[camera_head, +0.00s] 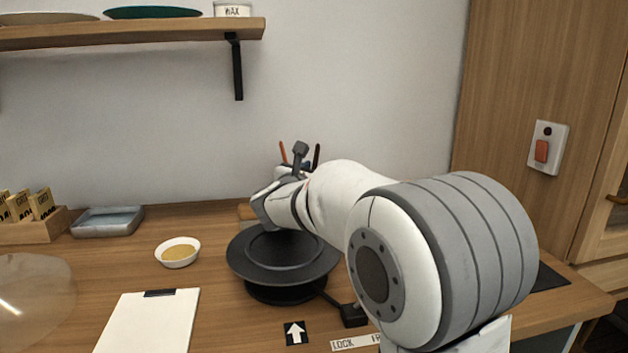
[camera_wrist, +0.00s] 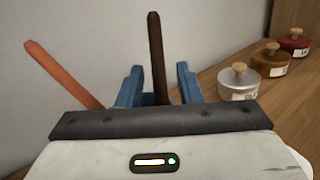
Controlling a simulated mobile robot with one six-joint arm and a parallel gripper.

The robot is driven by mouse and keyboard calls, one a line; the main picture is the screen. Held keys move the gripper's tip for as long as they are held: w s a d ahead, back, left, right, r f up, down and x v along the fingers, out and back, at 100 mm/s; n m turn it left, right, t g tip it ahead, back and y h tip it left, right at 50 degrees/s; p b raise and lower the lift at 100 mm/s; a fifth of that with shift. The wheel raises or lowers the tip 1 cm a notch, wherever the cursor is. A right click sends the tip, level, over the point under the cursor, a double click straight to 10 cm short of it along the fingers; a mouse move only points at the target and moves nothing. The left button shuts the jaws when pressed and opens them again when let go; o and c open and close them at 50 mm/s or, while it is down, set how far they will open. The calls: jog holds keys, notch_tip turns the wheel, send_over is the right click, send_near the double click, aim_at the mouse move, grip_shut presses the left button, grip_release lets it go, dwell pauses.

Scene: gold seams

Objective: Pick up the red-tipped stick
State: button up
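An orange-red stick (camera_wrist: 62,72) leans to the left in the wrist view, left of my gripper's fingers. It also shows in the head view (camera_head: 283,152) as a short upright piece behind my wrist. A dark brown stick (camera_wrist: 155,55) stands nearly upright; its upper end also shows in the head view (camera_head: 317,154). My gripper (camera_wrist: 160,78) is open, its two blue fingers apart. The brown stick appears between them in the picture, with gaps on both sides; I cannot tell its depth. The lower ends of both sticks are hidden by my gripper.
Silver (camera_wrist: 238,82), gold (camera_wrist: 270,60) and red (camera_wrist: 293,42) lidded jars stand at right. A black turntable (camera_head: 283,258) lies below my arm. A bowl of gold powder (camera_head: 178,253), a white clipboard (camera_head: 148,320) and a grey tray (camera_head: 108,222) are left. A shelf (camera_head: 130,36) hangs above.

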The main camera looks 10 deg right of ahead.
grip_shut()
dwell(0.3)
jog(key=shift+r, duration=0.1)
notch_tip(320, 180, up, 18)
jog(key=p, duration=0.6)
jog(key=c, duration=0.6)
grip_release()
jog(key=shift+c, duration=0.2)
grip_shut()
